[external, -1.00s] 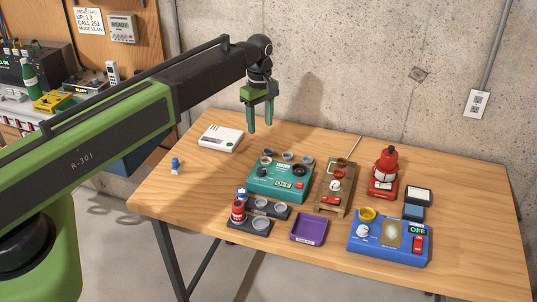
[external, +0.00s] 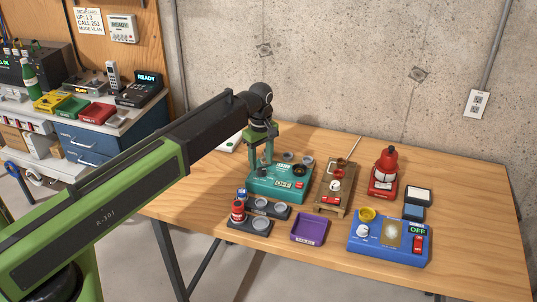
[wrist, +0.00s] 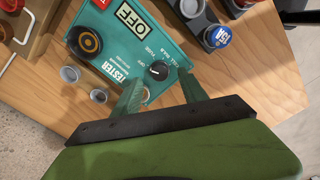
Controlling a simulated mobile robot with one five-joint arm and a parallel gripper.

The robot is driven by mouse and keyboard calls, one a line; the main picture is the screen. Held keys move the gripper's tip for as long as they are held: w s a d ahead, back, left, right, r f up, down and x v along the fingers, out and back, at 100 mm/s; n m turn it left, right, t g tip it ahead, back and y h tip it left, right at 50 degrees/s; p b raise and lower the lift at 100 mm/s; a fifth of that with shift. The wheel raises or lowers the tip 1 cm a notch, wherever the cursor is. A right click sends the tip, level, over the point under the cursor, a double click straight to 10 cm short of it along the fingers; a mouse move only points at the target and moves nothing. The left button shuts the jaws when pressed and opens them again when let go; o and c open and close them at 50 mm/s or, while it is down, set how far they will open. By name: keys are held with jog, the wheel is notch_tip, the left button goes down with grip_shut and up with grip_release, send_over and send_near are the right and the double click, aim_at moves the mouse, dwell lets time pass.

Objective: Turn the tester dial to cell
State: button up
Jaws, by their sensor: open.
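The teal tester (external: 291,197) stands on the wooden table, and its display reads OFF. In the wrist view the tester (wrist: 140,50) shows upside down with its black dial (wrist: 158,70), a small knob with a pale pointer mark. My gripper (external: 261,163) is over the tester's left part, fingers pointing down. In the wrist view my open gripper (wrist: 161,77) has its green fingertips on either side of the dial, with gaps. I cannot tell how high the tips are above it. My gripper hides the dial in the external view.
A purple tray (external: 309,229), a wooden stand (external: 334,190), a red device (external: 384,176) and a blue box (external: 389,240) lie to the right.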

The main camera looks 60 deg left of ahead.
aim_at(261, 169)
notch_tip(261, 169, down, 3)
jog(key=shift+f+b, duration=0.1)
jog(key=shift+b, duration=0.75)
grip_shut()
